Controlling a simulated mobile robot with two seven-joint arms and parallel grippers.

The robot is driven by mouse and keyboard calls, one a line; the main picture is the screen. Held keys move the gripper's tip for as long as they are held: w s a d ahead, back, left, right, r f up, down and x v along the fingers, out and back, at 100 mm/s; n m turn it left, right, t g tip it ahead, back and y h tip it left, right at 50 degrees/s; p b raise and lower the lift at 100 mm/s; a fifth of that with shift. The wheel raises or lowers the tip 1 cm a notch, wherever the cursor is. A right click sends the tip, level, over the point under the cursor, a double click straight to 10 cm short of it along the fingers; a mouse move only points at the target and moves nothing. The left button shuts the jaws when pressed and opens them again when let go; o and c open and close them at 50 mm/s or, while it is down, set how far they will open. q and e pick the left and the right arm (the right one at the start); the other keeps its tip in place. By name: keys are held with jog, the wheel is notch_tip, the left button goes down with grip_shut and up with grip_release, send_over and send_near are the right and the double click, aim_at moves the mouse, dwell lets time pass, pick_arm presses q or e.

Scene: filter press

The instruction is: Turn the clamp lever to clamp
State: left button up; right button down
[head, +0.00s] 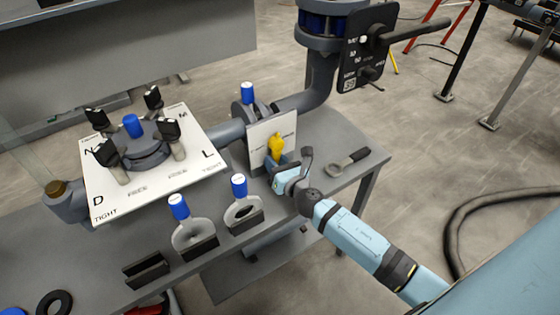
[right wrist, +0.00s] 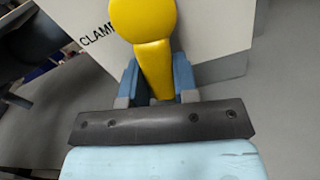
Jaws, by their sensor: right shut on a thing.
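The yellow clamp lever (head: 277,144) stands upright in front of a white panel (head: 257,134) in the head view. In the right wrist view the lever (right wrist: 150,50) has a round top and a narrower lower part, and the word "CLAMP" is partly visible on the panel (right wrist: 215,30) to its left. My right gripper (head: 279,160) is shut on the lever's lower part, with one blue finger on each side, as the right wrist view (right wrist: 152,85) also shows. The lever's base is hidden behind the gripper. My left gripper is not in view.
A white board (head: 110,200) with several black knobs stands at the left. Two blue-handled rings (head: 192,238) (head: 243,213) sit in black holders at the table's front. A dark ring tool (head: 348,162) lies right of the gripper. A grey pipe (head: 318,85) rises behind the panel.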

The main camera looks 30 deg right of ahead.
aim_at(261, 155)
jog(key=m, duration=0.1)
jog(key=a+m, duration=0.1)
jog(key=m, duration=0.1)
jog(key=shift+a+r, duration=0.3)
jog(key=shift+s+a+r+m, duration=0.1)
jog(key=shift+a+r+m, duration=0.15)
jog(key=shift+m, duration=0.6)
jog(key=shift+a+r+m, duration=0.15)
jog(key=shift+a+m, duration=0.1)
jog(key=shift+m, duration=0.6)
jog(key=c, duration=0.9)
grip_release()
jog(key=s, duration=0.4)
jog(key=s+b, duration=0.1)
jog(key=s, duration=0.3)
jog(key=s+d, duration=0.1)
jog(key=s, duration=0.3)
jog(key=shift+s, duration=0.4)
jog(key=shift+s+r+b, duration=0.1)
jog(key=shift+s+b, duration=0.2)
jog(key=shift+s, duration=0.2)
